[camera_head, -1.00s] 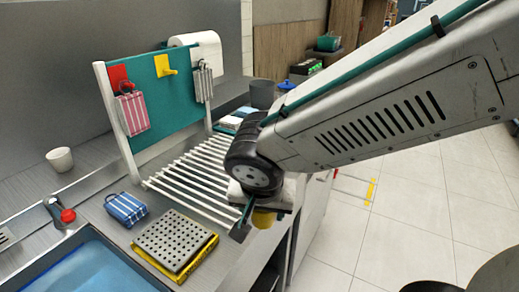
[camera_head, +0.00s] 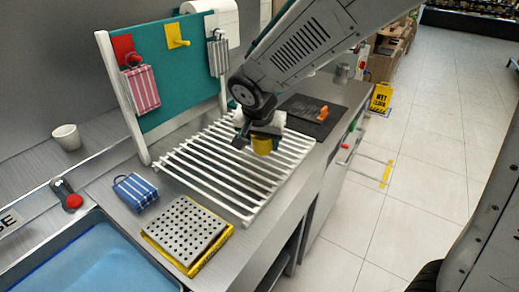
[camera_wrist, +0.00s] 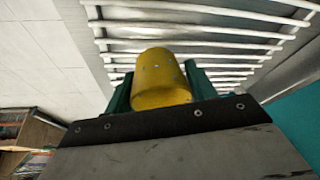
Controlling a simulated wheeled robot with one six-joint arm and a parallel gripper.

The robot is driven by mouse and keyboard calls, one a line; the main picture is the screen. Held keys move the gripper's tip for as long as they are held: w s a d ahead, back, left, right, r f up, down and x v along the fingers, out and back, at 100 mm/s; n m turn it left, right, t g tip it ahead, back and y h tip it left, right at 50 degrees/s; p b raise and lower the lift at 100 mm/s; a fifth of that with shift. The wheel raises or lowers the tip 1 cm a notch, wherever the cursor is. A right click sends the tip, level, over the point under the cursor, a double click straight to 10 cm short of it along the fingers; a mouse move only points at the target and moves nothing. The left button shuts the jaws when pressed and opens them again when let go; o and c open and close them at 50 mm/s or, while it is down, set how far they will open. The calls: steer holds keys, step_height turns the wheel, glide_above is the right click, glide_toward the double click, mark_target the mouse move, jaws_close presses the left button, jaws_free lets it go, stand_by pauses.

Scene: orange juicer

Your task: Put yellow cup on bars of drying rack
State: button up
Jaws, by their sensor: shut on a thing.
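The yellow cup (camera_head: 262,146) is held in my gripper (camera_head: 254,140) above the white bars of the drying rack (camera_head: 205,178). In the wrist view, the yellow cup (camera_wrist: 160,78) sits between the two green fingers of my gripper (camera_wrist: 157,88), which is shut on it. The rack's bars (camera_wrist: 200,31) show beyond the cup. In the head view my wrist hides the upper part of the cup. I cannot tell how large the gap between cup and bars is.
A teal board (camera_head: 182,92) with hanging cloths stands behind the rack. A dark mat (camera_head: 312,112) lies right of the rack. Several bars are bare.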

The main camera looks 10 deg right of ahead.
mark_target(260, 150)
steer(key=shift+w, duration=0.35)
steer(key=shift+f, duration=0.2)
steer(key=shift+a+f, duration=0.1)
steer(key=shift+f, duration=1.45)
steer(key=shift+f, duration=0.15)
steer(key=o, duration=1)
